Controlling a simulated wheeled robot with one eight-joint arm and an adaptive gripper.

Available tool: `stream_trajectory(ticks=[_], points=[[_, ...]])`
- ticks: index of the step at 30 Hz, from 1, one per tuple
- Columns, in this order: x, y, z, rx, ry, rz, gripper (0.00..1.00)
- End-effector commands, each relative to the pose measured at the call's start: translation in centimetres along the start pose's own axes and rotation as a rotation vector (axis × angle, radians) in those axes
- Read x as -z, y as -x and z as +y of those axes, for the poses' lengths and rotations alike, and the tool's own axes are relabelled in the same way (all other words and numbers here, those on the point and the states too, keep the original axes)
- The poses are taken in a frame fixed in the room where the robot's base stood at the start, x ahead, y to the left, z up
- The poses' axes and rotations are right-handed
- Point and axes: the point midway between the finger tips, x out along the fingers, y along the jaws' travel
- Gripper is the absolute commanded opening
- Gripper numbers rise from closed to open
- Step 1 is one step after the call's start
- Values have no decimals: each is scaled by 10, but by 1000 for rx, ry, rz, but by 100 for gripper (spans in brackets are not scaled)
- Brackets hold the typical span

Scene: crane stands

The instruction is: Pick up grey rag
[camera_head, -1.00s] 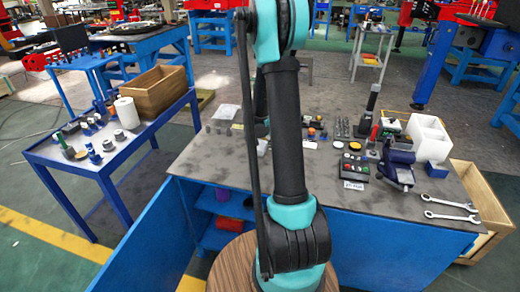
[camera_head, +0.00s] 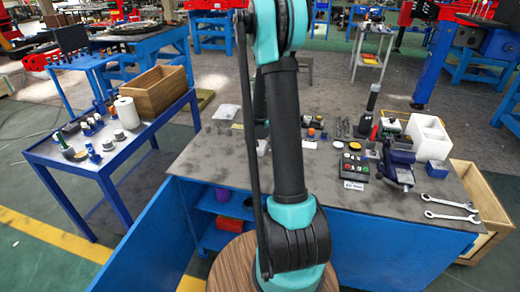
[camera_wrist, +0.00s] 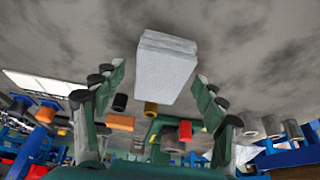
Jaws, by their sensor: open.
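A light grey, block-shaped folded piece, which looks like the grey rag (camera_wrist: 166,66), lies on the dark grey tabletop (camera_wrist: 60,50) in the wrist view. It is ahead of my gripper (camera_wrist: 159,76), between the lines of its two fingers. The fingers are spread wide, with a gap on either side of the rag, and hold nothing. In the head view, a pale flat patch (camera_head: 225,112) at the back left of the workbench may be the same rag, but it is too small to be sure. My gripper is hidden behind my arm there.
The workbench (camera_head: 205,160) holds several small cylinders, a black button box (camera_head: 354,167), a vise (camera_head: 397,168), wrenches (camera_head: 450,208) and a white box (camera_head: 428,135) on the right. A blue side table with a wooden crate (camera_head: 158,92) stands left. The bench's front left is clear.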

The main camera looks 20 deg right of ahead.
Motion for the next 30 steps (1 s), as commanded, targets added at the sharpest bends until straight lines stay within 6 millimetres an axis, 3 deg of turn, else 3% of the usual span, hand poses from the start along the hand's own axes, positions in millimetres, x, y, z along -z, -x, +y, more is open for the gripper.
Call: stream_trajectory(ticks=[3, 15, 25, 30], points=[[0, 0, 0, 0, 0, 0, 69], [0, 0, 0, 0, 0, 0, 19], [1, 2, 0, 0, 0, 0, 19], [5, 12, 0, 0, 0, 0, 19]])
